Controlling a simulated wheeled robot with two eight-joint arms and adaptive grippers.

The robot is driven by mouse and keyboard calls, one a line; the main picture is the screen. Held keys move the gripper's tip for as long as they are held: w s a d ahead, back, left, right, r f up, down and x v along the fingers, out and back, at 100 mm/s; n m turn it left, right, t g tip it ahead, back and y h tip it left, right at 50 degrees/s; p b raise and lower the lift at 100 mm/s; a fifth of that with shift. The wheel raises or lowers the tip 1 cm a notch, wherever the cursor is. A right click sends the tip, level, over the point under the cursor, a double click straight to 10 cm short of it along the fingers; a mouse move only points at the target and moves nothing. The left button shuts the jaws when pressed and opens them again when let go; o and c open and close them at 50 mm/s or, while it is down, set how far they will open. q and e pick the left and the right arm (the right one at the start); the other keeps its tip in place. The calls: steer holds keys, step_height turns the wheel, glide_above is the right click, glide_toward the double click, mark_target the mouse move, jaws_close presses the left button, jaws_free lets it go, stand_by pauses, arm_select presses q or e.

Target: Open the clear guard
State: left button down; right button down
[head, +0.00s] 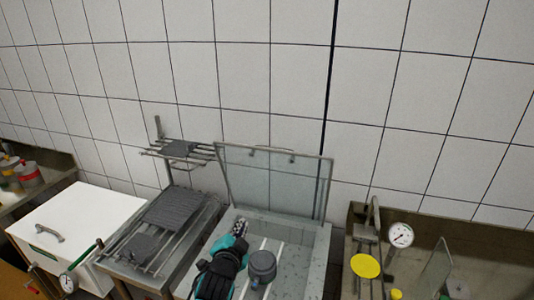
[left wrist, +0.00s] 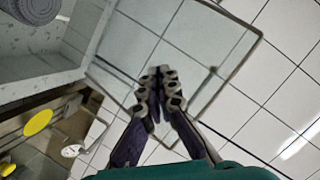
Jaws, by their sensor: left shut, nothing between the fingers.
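The clear guard (head: 275,180) is a see-through panel in a thin metal frame. It stands raised at the back of a grey metal basin (head: 322,255), leaning close to the tiled wall, with small handle fittings near its top edge. In the left wrist view the guard (left wrist: 190,45) lies behind my fingers. My left gripper (head: 241,226) is above the basin, in front of the guard's lower left part. Its fingertips (left wrist: 159,74) are together and empty; I cannot tell whether they touch the panel. My right gripper is not in view.
A grey cylindrical mould (head: 263,264) is in the basin beside my left gripper. Left of it are a rack with dark grids (head: 173,207) and a white box (head: 75,225). On the right, a sink unit has a dial gauge (head: 400,235) and a yellow disc (head: 365,266).

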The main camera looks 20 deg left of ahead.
arm_select(q)
steer(key=w+r+m+t+p, duration=0.2)
steer(key=w+r+m+t, duration=0.1)
steer(key=w+r+m, duration=0.15)
steer(key=m+t+h+p, duration=0.3)
steer(key=m+p, duration=0.1)
steer(key=m, duration=0.2)
glide_toward(268, 152)
steer(key=x, duration=0.7)
steer(key=shift+f, duration=0.15)
